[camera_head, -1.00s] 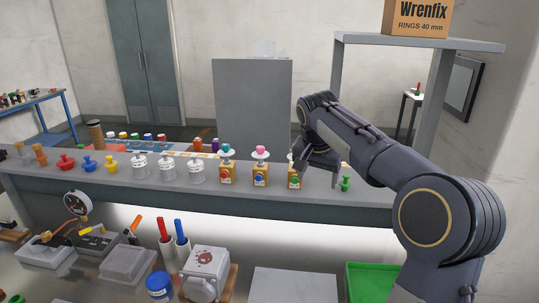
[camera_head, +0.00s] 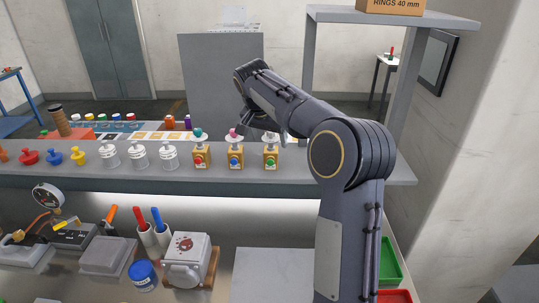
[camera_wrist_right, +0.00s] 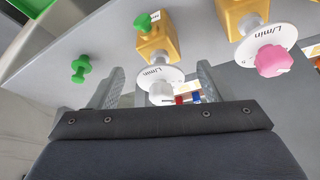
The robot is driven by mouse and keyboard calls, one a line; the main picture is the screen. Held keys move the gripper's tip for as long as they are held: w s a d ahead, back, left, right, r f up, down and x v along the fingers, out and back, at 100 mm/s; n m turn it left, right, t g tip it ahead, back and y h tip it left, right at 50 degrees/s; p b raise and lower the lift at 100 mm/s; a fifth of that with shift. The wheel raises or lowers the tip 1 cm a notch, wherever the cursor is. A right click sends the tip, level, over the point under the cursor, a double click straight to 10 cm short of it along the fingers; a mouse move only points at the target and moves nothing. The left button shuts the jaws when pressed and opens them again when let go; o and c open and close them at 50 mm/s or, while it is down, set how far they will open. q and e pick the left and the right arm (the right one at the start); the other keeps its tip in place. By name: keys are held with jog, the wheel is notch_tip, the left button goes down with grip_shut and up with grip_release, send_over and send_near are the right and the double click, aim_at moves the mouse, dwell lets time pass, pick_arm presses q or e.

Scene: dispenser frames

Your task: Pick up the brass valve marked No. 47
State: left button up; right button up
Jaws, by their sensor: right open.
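Three small brass-yellow valve blocks stand in a row on the grey shelf: one with a red button (camera_head: 201,160), one with a blue button (camera_head: 236,160) and one with a green button (camera_head: 270,160). Each has a white "L/min" disc and a top knob: teal, pink and white. I cannot read a No. 47 on any. My right gripper (camera_wrist_right: 158,82) is open, its fingers either side of the white knob (camera_wrist_right: 161,92) and disc of the green-button valve; I cannot tell whether they touch. My left gripper is not in view.
A green knob (camera_wrist_right: 80,68) stands beside the green-button valve. White-capped jars (camera_head: 139,156) and coloured knobs stand left along the shelf (camera_head: 330,166). A grey rack (camera_head: 312,70) with a box stands behind my right arm. The bench below holds a gauge, pens and a green tray (camera_head: 390,262).

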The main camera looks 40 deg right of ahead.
aim_at(271, 152)
jog(key=p+x, duration=0.1)
jog(key=x, duration=0.3)
jog(key=shift+w+d+f, duration=0.1)
jog(key=shift+w+f, duration=0.1)
jog(key=c, duration=1.4)
jog(key=shift+r, duration=0.1)
